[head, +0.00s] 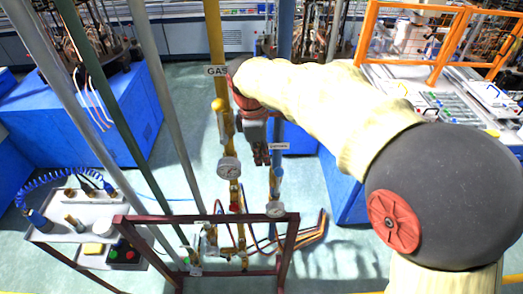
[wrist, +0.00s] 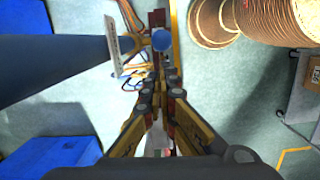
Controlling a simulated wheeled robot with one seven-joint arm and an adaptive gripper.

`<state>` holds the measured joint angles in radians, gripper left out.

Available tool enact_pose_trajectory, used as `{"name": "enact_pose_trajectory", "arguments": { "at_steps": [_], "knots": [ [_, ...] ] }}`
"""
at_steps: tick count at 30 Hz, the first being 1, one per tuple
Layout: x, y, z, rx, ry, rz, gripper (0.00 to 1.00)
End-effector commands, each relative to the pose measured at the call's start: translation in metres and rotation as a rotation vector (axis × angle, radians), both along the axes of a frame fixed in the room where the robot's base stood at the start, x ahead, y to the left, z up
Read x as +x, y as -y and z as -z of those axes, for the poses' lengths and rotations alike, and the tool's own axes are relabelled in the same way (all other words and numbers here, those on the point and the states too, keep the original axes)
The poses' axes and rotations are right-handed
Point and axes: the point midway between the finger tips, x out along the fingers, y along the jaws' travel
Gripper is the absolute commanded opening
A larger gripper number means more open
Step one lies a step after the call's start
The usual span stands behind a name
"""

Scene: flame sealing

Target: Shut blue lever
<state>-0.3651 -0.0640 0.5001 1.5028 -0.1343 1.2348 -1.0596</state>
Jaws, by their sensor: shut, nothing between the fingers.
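My gripper (head: 262,158) hangs pointing down beside the blue pipe (head: 283,50) in the head view. In the wrist view its fingers (wrist: 162,82) are together with nothing between them. A round blue end (wrist: 161,40), which looks like the blue lever, sits just beyond the fingertips, joined to a brass-coloured fitting (wrist: 138,46) on the blue pipe (wrist: 50,68). I cannot tell whether the fingers touch it.
The yellow gas pipe (head: 215,40) stands left of my gripper. Pressure gauges (head: 229,168) hang below on the pipes. A dark red frame (head: 205,219) and hoses (head: 312,232) are near the floor. Blue cabinets (head: 110,110) stand at left. A grey tray (head: 80,210) is at lower left.

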Motion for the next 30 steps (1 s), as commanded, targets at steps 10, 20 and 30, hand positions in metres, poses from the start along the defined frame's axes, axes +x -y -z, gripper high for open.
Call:
{"name": "enact_pose_trajectory", "arguments": {
  "at_steps": [10, 20, 30],
  "knots": [
    [0.001, 0.006, 0.045, 0.0, 0.0, 0.0, 0.0],
    [0.001, 0.007, 0.05, 0.001, 0.001, 0.0, 0.0],
    [0.001, 0.012, 0.049, 0.033, -0.001, 0.004, 0.0]
  ]
}}
